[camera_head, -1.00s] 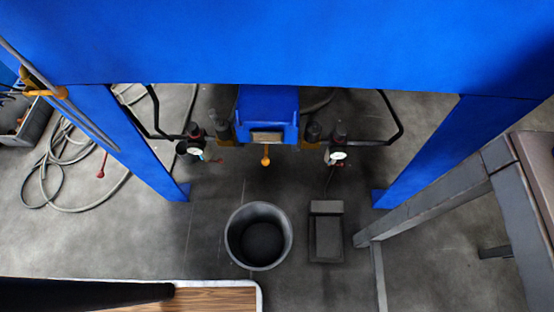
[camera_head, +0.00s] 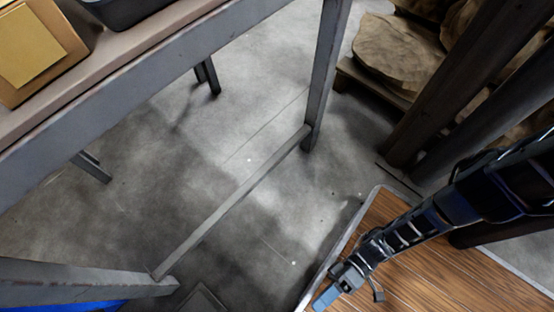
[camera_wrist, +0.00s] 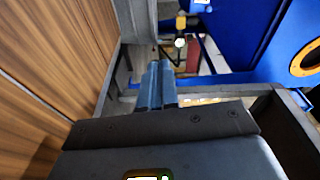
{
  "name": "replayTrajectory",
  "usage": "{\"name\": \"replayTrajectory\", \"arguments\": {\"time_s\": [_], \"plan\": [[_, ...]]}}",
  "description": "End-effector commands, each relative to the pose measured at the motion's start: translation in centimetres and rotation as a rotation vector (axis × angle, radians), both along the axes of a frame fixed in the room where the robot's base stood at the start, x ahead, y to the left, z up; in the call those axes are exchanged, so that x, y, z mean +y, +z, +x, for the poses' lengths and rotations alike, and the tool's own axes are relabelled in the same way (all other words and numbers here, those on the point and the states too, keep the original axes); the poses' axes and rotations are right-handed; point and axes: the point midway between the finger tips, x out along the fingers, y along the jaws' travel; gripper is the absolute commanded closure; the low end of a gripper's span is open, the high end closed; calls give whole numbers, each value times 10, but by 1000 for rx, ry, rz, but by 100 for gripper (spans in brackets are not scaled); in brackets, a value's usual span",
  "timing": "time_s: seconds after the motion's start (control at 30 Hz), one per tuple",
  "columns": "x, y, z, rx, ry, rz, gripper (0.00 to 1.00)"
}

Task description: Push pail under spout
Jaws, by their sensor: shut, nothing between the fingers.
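My gripper (camera_head: 326,298) is at the bottom of the head view, over the edge of a wood-topped surface. Its blue-grey fingers also show in the wrist view (camera_wrist: 156,85), shut together and empty, pointing away from the camera. The pail is out of the head view, and I cannot clearly make it out in the wrist view. In the wrist view, a small yellow fitting (camera_wrist: 181,22) with a pale round end is beyond the fingertips, beside the blue frame (camera_wrist: 235,35). I cannot tell if it is the spout.
A grey-legged bench (camera_head: 110,85) with a cardboard box (camera_head: 38,48) fills the upper left, its low crossbar (camera_head: 235,200) near the floor. Burlap sacks (camera_head: 385,55) lie at the upper right. Open concrete floor (camera_head: 265,130) lies between. A blue strip (camera_head: 75,307) shows at bottom left.

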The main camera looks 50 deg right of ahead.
Motion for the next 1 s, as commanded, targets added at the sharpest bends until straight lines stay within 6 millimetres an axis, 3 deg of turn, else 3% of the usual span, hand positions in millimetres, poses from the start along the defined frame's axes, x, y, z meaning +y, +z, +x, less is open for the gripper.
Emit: {"name": "replayTrajectory", "arguments": {"time_s": [0.03, 0.13, 0.37, 0.8, 1.0], "plan": [[2, -12, -11, 44, 47, 11, 100], [3, -17, -22, 102, 95, 24, 100], [20, -16, -23, 120, 109, 30, 100], [104, -16, -12, 119, 107, 32, 100], [130, -17, -9, 117, 107, 28, 100]]}}
